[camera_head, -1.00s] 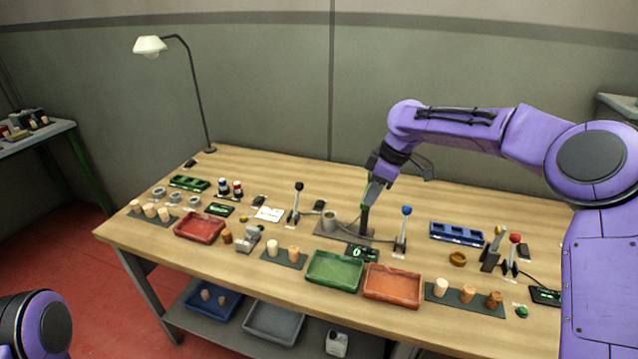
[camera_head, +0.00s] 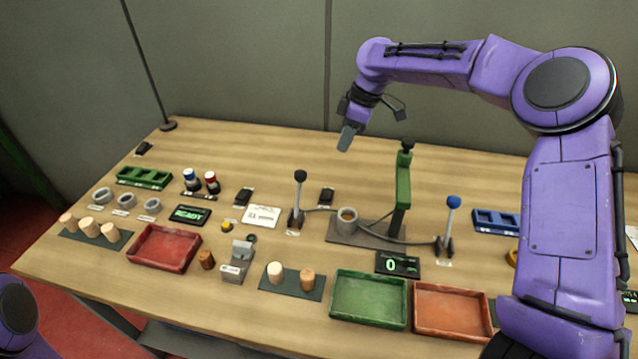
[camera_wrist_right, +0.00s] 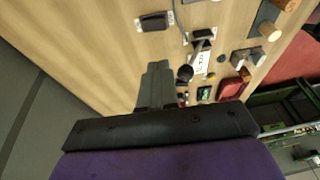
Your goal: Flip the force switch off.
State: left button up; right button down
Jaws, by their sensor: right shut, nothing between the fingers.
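I cannot read which control is the force switch. A blue-knobbed lever (camera_head: 451,222) stands right of the press. Small black boxes lie on the table, one (camera_head: 326,196) right of the black-knobbed lever and one (camera_head: 244,196) further left. My right gripper (camera_head: 346,138) is shut and empty, raised over the back of the table, left of the press top; its closed fingers (camera_wrist_right: 155,85) touch nothing. My left gripper is out of view.
A display (camera_head: 397,263) reads 0; another (camera_head: 190,215) reads READY. Red (camera_head: 137,258), green (camera_head: 334,315) and orange (camera_head: 417,314) trays line the front, with corks on dark mats. A grey cup (camera_head: 347,221) stands by the press.

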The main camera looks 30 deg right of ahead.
jog(key=p, duration=0.2)
send_near(325, 195)
jog(key=x, duration=0.5)
jog(key=shift+w+f, duration=0.1)
jog(key=shift+f, duration=0.05)
jog(key=shift+a+f, duration=0.1)
jog(key=shift+f, duration=0.25)
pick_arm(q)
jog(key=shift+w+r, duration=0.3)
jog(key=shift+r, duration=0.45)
